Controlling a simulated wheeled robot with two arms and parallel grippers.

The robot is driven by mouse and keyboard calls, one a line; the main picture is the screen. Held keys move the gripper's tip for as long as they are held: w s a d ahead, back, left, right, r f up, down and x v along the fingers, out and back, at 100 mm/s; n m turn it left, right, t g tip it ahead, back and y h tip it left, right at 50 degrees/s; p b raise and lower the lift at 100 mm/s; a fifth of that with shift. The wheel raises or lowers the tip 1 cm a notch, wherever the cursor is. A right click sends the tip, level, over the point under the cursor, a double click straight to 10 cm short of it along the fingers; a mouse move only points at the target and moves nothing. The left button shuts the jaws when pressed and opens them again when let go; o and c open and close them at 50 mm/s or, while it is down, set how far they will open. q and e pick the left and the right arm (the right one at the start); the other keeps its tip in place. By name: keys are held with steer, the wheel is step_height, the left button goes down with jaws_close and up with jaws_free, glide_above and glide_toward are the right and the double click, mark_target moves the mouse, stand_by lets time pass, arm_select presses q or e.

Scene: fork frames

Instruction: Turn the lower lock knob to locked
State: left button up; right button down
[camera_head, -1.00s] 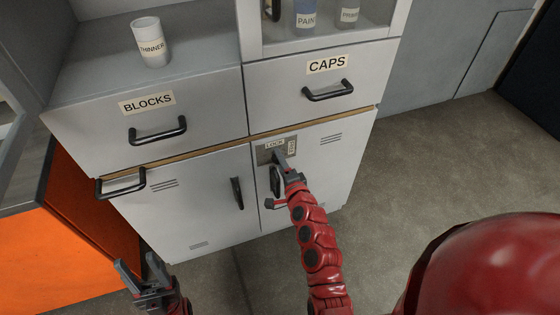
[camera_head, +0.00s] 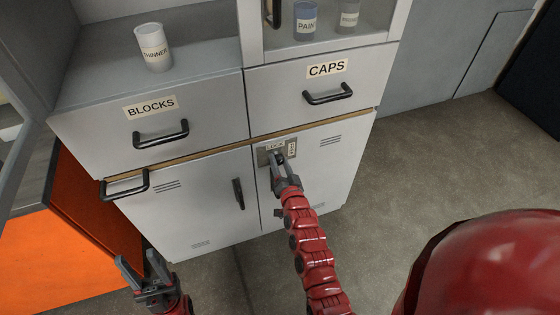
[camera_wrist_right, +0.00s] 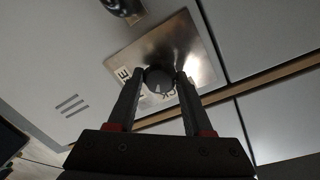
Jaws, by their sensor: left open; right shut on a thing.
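The lower lock knob (camera_wrist_right: 159,78) is a dark round knob on a metal plate (camera_wrist_right: 190,45) in the right wrist view. The plate (camera_head: 265,152) also shows in the head view, high on the lower right cabinet door, with a LOCK label. My right gripper (camera_wrist_right: 160,84) is shut on the knob, one finger on each side of it. In the head view my right gripper (camera_head: 281,167) reaches up to the plate and hides part of it. My left gripper (camera_head: 146,270) is open and empty, in front of the cabinet at the lower left.
The BLOCKS drawer (camera_head: 210,118) and CAPS drawer (camera_head: 360,75) are shut above the doors. The lower left door has a dark handle (camera_head: 238,194). A THINNER can (camera_head: 154,48) stands on top. An orange cabinet (camera_head: 55,250) is at the left. Open floor (camera_head: 440,160) lies to the right.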

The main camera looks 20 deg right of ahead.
steer(key=n, duration=0.3)
steer(key=shift+f+p, duration=0.1)
steer(key=shift+p, duration=0.2)
steer(key=shift+n+t+h, duration=0.3)
steer(key=shift+n+t, duration=0.1)
steer(key=shift+n, duration=1.5)
steer(key=shift+c, duration=1.5)
jaws_free()
steer(key=s+a, duration=0.1)
steer(key=s, duration=1.6)
steer(key=shift+s+a, duration=0.15)
steer(key=shift+a, duration=0.15)
